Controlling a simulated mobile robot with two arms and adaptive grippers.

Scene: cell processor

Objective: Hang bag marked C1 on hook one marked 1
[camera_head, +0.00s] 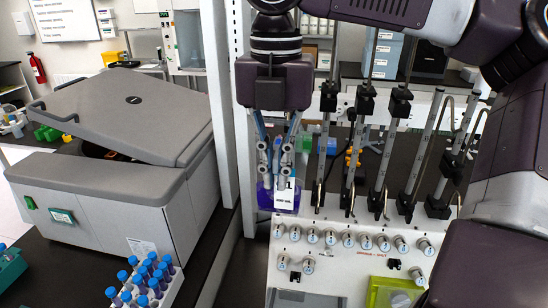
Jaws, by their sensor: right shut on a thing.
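My right gripper (274,182) hangs down from the top centre, fingers pointing down and shut on a bag (266,200). The bag is purple-blue with a white label that shows a "1" and small print; the rest of the label is too small or covered. The fingers hide the bag's upper part. The bag hangs upright at the left end of the cell processor's white front panel (345,262). Several metal poles with black clamps (328,95) stand to its right. I cannot make out hook one or its mark. My left gripper is not in view.
A grey centrifuge (110,200) with a raised lid stands at the left. A rack of blue-capped tubes (145,282) is at the bottom left. A white upright post (219,100) is close left of my gripper. My right arm fills the right side.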

